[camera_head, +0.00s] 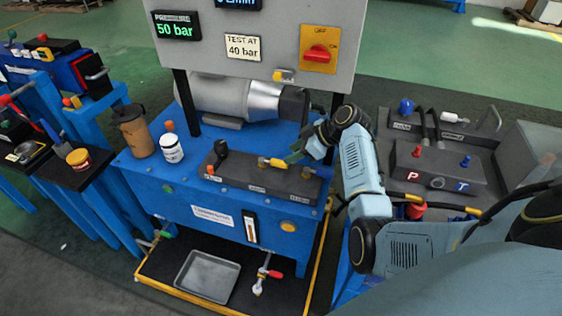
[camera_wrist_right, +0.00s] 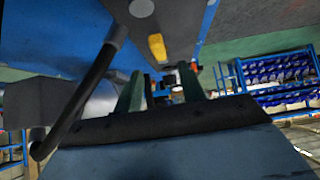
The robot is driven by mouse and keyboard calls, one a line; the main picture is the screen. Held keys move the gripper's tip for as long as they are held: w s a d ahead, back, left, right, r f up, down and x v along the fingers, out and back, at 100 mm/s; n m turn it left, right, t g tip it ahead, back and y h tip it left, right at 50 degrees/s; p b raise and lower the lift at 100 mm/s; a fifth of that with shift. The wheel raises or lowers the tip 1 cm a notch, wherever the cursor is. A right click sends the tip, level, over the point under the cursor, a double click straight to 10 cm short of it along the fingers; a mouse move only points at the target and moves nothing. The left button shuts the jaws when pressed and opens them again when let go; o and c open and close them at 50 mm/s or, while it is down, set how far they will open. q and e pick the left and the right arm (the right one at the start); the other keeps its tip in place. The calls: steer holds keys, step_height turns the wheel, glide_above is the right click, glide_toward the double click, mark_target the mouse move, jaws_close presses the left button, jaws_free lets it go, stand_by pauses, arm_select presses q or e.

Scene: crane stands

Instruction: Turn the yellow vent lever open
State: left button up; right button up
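My right gripper (camera_head: 297,155) comes in from the right and is just right of this lever, close above the block. In the right wrist view its two green fingers (camera_wrist_right: 160,80) are spread apart with nothing seen held between them. A yellow lever (camera_wrist_right: 157,46) shows past the fingertips there, on a grey surface. Whether a finger touches it I cannot tell. My left gripper is in neither view.
A white bottle (camera_head: 171,149) and a brown cup (camera_head: 135,131) are farther left. The grey panel (camera_head: 260,40) hangs above the block. A dark bent bar (camera_wrist_right: 88,88) passes left of the fingers in the wrist view.

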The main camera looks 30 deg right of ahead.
mark_target(278, 161)
steer(key=b+x, duration=0.1)
steer(key=x, duration=0.3)
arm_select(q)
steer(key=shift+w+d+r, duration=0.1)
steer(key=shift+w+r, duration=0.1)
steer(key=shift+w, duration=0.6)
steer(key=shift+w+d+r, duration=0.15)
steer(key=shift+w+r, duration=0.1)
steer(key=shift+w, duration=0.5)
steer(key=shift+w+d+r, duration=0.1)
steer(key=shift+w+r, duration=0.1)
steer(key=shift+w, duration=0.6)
arm_select(e)
steer(key=shift+x, duration=0.9)
jaws_close()
